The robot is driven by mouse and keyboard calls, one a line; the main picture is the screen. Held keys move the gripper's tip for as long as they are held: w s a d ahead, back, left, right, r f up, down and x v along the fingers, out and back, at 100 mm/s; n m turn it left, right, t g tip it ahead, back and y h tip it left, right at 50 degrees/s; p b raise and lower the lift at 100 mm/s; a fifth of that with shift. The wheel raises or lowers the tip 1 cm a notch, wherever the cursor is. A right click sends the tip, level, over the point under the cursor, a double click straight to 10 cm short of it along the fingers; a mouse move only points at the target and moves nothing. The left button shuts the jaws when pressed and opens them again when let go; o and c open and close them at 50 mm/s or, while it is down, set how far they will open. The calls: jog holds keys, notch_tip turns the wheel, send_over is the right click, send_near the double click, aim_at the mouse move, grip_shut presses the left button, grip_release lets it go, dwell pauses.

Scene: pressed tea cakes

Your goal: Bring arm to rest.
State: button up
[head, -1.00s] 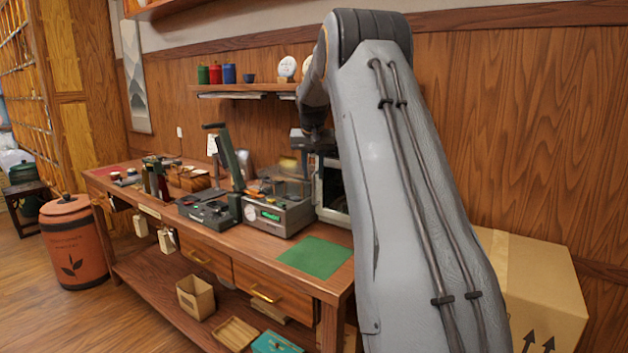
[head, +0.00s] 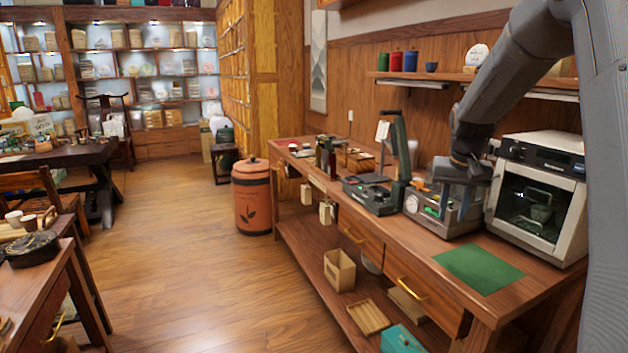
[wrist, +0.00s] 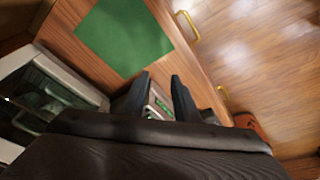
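My arm comes down from the upper right in the head view, its wrist (head: 470,140) above the bench beside the white oven. My gripper (wrist: 160,84) shows in the wrist view with its two dark fingers apart and nothing between them. Past the gap lies a device with a green display, which I also see in the head view as a grey metal device (head: 428,212) on the bench. In the head view the fingertips are hard to tell from the machinery behind them.
The white oven (head: 538,195) stands close right of my wrist. A green mat (head: 478,269) lies bare on the wooden bench (head: 400,240). A black press (head: 372,195) stands to the left. A shelf (head: 450,76) runs above. An orange canister (head: 252,197) stands on the open floor (head: 190,270).

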jog(key=s+a+f+n, duration=0.1)
jog(key=s+a+f, duration=0.2)
jog(key=s, duration=0.7)
jog(key=s+a+f+n+g, duration=0.1)
jog(key=s+a+f, duration=0.3)
jog(key=s+a, duration=0.4)
jog(key=s+a+f+n+g+y, duration=0.1)
jog(key=s+a+f, duration=0.3)
jog(key=s, duration=0.9)
jog(key=shift+a+f+n, duration=0.2)
jog(key=shift+a+n, duration=0.3)
jog(key=shift+a, duration=0.6)
jog(key=shift+d, duration=0.15)
